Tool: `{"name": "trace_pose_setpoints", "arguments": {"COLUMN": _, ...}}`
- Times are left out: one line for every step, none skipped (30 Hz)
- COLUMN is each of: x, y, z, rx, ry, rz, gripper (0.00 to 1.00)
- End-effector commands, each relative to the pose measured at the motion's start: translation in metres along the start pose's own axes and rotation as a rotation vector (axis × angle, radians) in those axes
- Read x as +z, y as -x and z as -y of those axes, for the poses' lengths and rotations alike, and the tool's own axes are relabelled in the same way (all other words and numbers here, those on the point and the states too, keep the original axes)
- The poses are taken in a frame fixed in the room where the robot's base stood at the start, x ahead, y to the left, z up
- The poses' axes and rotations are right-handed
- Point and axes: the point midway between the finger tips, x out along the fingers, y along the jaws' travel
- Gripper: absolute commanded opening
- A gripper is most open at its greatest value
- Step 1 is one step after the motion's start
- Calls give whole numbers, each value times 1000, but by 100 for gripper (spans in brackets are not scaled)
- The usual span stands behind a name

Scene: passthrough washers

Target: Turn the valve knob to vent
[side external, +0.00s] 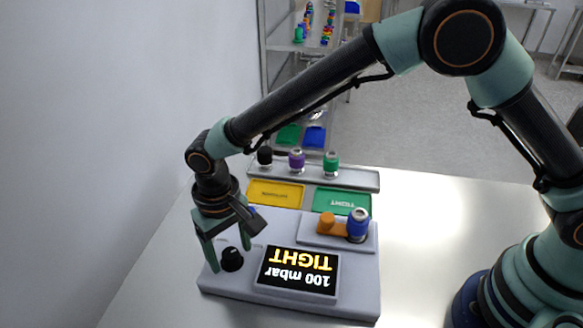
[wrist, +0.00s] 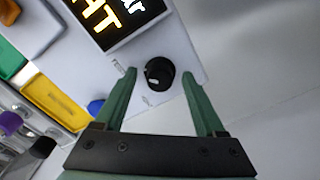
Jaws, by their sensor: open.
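The valve knob (side external: 231,259) is a round black knob on the grey panel, left of the display. In the wrist view the knob (wrist: 159,74) shows a white pointer mark on its lower left side. My gripper (side external: 231,257) is above the panel, pointing down, its green fingers apart. In the wrist view the gripper (wrist: 162,88) has the knob between its fingertips, with a gap on both sides. Small printed labels sit near the knob, too small to read. The display (side external: 298,273) reads "100 mbar" and "TIGHT".
A blue-topped part (side external: 358,224) stands beside an orange lever (side external: 335,226) on a raised block. A yellow tray (side external: 275,193) and a green tray (side external: 341,201) lie behind. Black, purple and green-topped parts stand on the rear rack (side external: 355,178).

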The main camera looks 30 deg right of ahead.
Motion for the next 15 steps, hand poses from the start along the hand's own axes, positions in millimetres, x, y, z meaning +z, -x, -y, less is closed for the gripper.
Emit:
{"name": "trace_pose_setpoints", "arguments": {"x": 0, "y": -2, "z": 0, "rx": 0, "ry": 0, "rz": 0, "gripper": 72}}
{"name": "trace_pose_setpoints", "arguments": {"x": 0, "y": -2, "z": 0, "rx": 0, "ry": 0, "rz": 0, "gripper": 72}}
{"name": "trace_pose_setpoints", "arguments": {"x": 0, "y": -3, "z": 0, "rx": 0, "ry": 0, "rz": 0, "gripper": 72}}
{"name": "trace_pose_setpoints", "arguments": {"x": 0, "y": -3, "z": 0, "rx": 0, "ry": 0, "rz": 0, "gripper": 72}}
{"name": "trace_pose_setpoints", "arguments": {"x": 0, "y": -3, "z": 0, "rx": 0, "ry": 0, "rz": 0, "gripper": 72}}
{"name": "trace_pose_setpoints", "arguments": {"x": 0, "y": -3, "z": 0, "rx": 0, "ry": 0, "rz": 0, "gripper": 72}}
{"name": "trace_pose_setpoints", "arguments": {"x": 0, "y": -3, "z": 0, "rx": 0, "ry": 0, "rz": 0, "gripper": 72}}
{"name": "trace_pose_setpoints", "arguments": {"x": 0, "y": -2, "z": 0, "rx": 0, "ry": 0, "rz": 0, "gripper": 72}}
{"name": "trace_pose_setpoints", "arguments": {"x": 0, "y": -2, "z": 0, "rx": 0, "ry": 0, "rz": 0, "gripper": 72}}
{"name": "trace_pose_setpoints", "arguments": {"x": 0, "y": -2, "z": 0, "rx": 0, "ry": 0, "rz": 0, "gripper": 60}}
{"name": "trace_pose_setpoints", "arguments": {"x": 0, "y": -2, "z": 0, "rx": 0, "ry": 0, "rz": 0, "gripper": 49}}
{"name": "trace_pose_setpoints", "arguments": {"x": 0, "y": -2, "z": 0, "rx": 0, "ry": 0, "rz": 0, "gripper": 34}}
{"name": "trace_pose_setpoints", "arguments": {"x": 0, "y": -2, "z": 0, "rx": 0, "ry": 0, "rz": 0, "gripper": 22}}
{"name": "trace_pose_setpoints", "arguments": {"x": 0, "y": -2, "z": 0, "rx": 0, "ry": 0, "rz": 0, "gripper": 11}}
{"name": "trace_pose_setpoints", "arguments": {"x": 0, "y": -2, "z": 0, "rx": 0, "ry": 0, "rz": 0, "gripper": 0}}
